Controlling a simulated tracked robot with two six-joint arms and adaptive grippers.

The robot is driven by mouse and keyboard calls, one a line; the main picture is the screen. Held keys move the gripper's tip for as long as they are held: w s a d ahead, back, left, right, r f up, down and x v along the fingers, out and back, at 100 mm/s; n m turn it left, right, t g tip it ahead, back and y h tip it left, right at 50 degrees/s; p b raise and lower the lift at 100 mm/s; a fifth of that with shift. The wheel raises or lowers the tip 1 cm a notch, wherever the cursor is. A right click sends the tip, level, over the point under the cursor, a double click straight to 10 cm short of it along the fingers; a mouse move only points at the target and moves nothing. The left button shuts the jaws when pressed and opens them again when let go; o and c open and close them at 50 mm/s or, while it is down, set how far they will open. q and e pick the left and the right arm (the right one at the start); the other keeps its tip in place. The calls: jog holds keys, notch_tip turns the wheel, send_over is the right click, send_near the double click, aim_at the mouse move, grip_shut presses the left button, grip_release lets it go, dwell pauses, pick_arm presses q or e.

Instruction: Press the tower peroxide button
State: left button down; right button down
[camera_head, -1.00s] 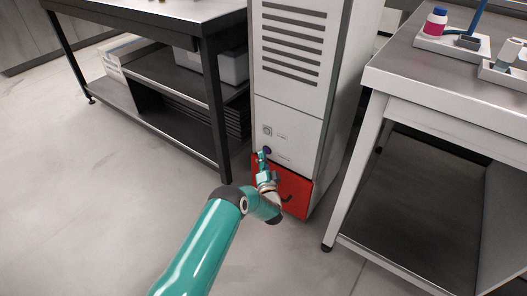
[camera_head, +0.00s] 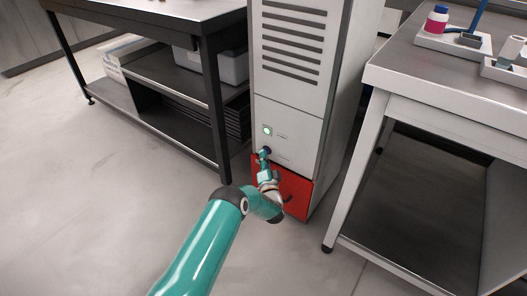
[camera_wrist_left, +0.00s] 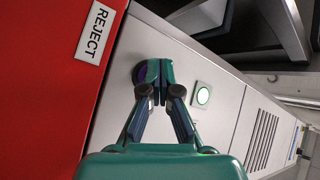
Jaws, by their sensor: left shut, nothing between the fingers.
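The tower (camera_head: 290,105) is a tall white cabinet with vent slots and a red lower panel (camera_head: 297,193). A dark purple round button (camera_wrist_left: 141,74) sits on its white front just above the red panel, mostly hidden behind my fingertips in the left wrist view. My left gripper (camera_head: 264,156) is shut and empty, its fingertips (camera_wrist_left: 153,78) at this button. They look in contact, but I cannot tell how far the button is pressed. A second button or lamp (camera_head: 267,131) above it glows green and also shows in the left wrist view (camera_wrist_left: 203,95). My right gripper is not in view.
A dark shelved bench (camera_head: 217,95) stands left of the tower. A REJECT label (camera_wrist_left: 95,32) is on the red panel. The floor in front is clear.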

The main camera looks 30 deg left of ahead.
pick_arm(q)
jog(key=shift+s+p, duration=0.8)
jog(key=shift+s, duration=0.05)
jog(key=s+p, duration=0.4)
jog(key=s, duration=0.1)
jog(key=shift+a, duration=0.2)
dwell(0.6)
